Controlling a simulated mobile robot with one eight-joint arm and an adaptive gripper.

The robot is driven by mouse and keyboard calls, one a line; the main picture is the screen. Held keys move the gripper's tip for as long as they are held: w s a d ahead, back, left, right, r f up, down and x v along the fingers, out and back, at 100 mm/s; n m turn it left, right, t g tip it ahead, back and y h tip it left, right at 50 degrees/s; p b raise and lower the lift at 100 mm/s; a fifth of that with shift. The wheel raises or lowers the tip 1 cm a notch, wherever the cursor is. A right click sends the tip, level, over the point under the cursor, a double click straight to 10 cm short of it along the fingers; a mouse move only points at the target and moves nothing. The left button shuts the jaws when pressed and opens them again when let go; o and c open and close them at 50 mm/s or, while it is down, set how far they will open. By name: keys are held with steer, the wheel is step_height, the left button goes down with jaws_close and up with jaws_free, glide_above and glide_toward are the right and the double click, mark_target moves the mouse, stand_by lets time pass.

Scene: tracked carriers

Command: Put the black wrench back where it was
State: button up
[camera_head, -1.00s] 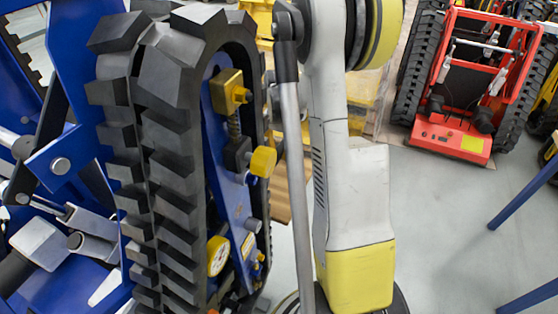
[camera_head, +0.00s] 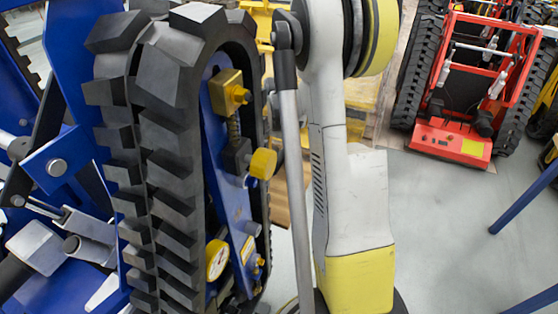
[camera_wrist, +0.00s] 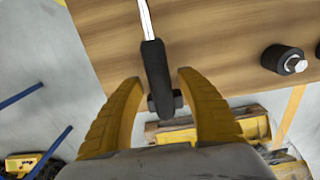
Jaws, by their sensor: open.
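A tool with a black handle (camera_wrist: 155,78) and a bright metal shaft shows in the wrist view, against a wooden board (camera_wrist: 215,35). It may be the black wrench; its far end is cut off by the top edge. My gripper (camera_wrist: 160,86) has its two yellow fingers spread on either side of the handle, with visible gaps. A small dark knob or peg (camera_wrist: 177,99) shows beside the handle's lower end. I cannot tell whether the tool rests on the board or hangs before it. In the head view, the gripper and tool are hidden.
Another black cylindrical piece with a metal tip (camera_wrist: 284,60) sits on the board at right. In the head view, a large black track on a blue carrier (camera_head: 165,150) stands close at left. A red tracked carrier (camera_head: 455,135) stands back right. Grey floor (camera_head: 450,235) lies between.

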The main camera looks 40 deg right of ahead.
step_height(320, 180, up, 11)
steer(key=p, duration=0.4)
steer(key=shift+r, duration=0.15)
steer(key=shift+s, duration=0.1)
stand_by(3.4)
